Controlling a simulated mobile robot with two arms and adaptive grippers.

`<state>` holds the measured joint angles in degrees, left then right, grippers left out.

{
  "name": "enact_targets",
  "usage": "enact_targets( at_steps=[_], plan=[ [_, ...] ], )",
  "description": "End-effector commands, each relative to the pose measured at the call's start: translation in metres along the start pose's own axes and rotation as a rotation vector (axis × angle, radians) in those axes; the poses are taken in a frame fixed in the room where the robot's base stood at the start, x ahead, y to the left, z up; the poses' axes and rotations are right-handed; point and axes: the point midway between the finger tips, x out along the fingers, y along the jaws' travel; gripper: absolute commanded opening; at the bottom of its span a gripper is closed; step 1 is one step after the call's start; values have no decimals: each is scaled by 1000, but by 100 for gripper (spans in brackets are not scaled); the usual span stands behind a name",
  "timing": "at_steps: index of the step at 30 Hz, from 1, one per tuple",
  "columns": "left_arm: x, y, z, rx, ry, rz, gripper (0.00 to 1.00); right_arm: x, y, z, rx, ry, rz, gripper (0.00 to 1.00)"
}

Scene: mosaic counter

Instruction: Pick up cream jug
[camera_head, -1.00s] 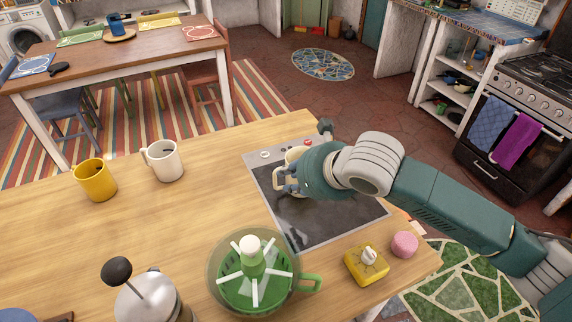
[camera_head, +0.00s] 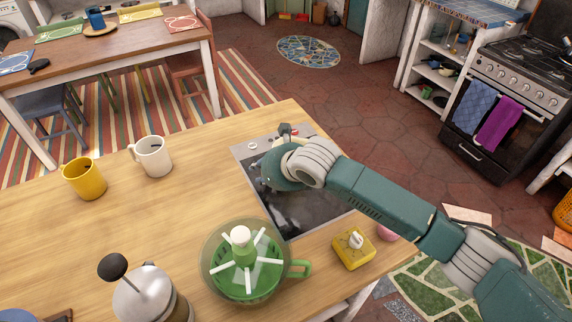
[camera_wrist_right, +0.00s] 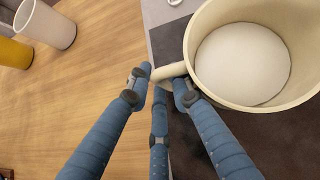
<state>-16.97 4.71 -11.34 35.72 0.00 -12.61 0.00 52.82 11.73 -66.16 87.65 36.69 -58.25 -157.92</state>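The cream jug (camera_wrist_right: 243,63) fills the upper right of the right wrist view, seen from above into its pale inside. Its handle (camera_wrist_right: 168,74) points left. In the head view the jug is almost wholly hidden behind my right gripper (camera_head: 264,168), over the dark hob. In the wrist view the blue fingers of my right gripper (camera_wrist_right: 161,88) stand apart, with the handle between their tips. Whether a finger touches the handle I cannot tell. My left gripper is not in view.
A white mug (camera_head: 154,157) and a yellow mug (camera_head: 84,180) stand left on the wooden counter. A green-based glass bowl (camera_head: 246,270), a French press (camera_head: 150,297) and a yellow timer (camera_head: 353,250) stand near the front. A pink item (camera_head: 387,233) is partly behind my arm.

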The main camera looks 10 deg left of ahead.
Motion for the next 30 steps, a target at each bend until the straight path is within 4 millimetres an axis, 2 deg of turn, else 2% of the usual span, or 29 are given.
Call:
enact_targets(
  at_steps=[4, 7, 8, 23, 30],
  plan=[
    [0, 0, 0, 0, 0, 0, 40, 0, 0, 0, 0, 0, 0, 21],
    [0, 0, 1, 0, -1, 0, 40, 0, 0, 0, 0, 0, -1, 1],
    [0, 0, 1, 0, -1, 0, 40, 0, 0, 0, 0, 0, -1, 0],
    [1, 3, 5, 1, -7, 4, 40, -3, -1, 5, -2, -7, -1, 0],
    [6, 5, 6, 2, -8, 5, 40, -21, -2, 23, -5, -10, -3, 0]
  ],
)
